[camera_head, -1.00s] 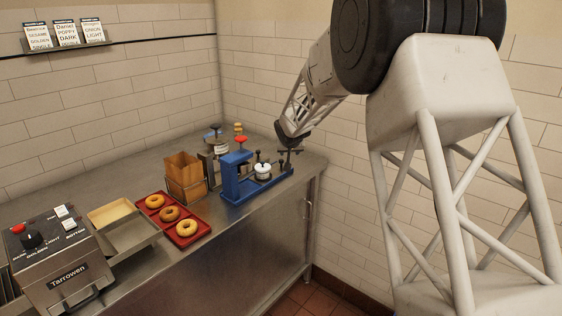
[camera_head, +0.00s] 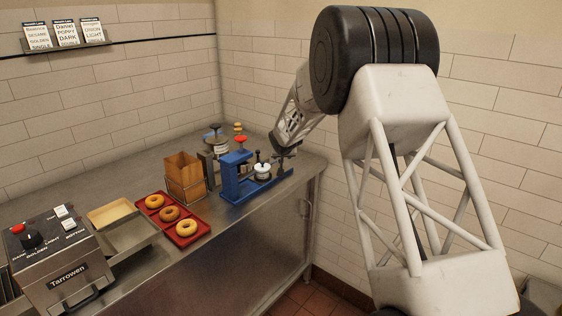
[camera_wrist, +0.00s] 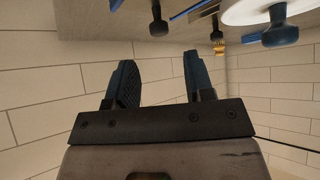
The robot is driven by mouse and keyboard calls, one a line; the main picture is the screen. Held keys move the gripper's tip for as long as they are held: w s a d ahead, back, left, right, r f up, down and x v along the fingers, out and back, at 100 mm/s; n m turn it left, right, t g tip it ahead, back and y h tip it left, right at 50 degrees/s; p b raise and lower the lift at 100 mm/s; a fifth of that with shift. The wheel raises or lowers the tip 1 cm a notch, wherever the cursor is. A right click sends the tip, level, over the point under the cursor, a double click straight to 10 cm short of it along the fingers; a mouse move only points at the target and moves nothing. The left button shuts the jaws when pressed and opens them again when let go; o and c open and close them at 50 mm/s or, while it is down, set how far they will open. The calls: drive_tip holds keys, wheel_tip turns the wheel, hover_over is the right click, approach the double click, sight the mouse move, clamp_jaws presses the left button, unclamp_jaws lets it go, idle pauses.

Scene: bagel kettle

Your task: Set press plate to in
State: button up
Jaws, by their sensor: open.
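A blue press (camera_head: 236,178) stands near the right end of the steel worktop. A small white round plate (camera_head: 262,171) with a black knob sits on its base; I cannot tell whether this is the press plate or how far in it is. My gripper (camera_head: 283,146) is just right of and behind the press, its fingers too small to read there. In the wrist view my gripper (camera_wrist: 153,85) is open, with nothing between its fingers. Beyond the fingers are a black knob (camera_wrist: 158,24), a second black knob (camera_wrist: 216,32) and a white disc (camera_wrist: 240,12) with a blue knob.
A red tray (camera_head: 184,239) with three bagels, a wooden holder (camera_head: 184,175) and a scale-like device with a dark top (camera_head: 214,137) stand left of the press. A toaster-like machine (camera_head: 62,262) is at the front left. Tiled walls close off the back and right.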

drive_tip(key=shift+x, duration=3.8)
clamp_jaws()
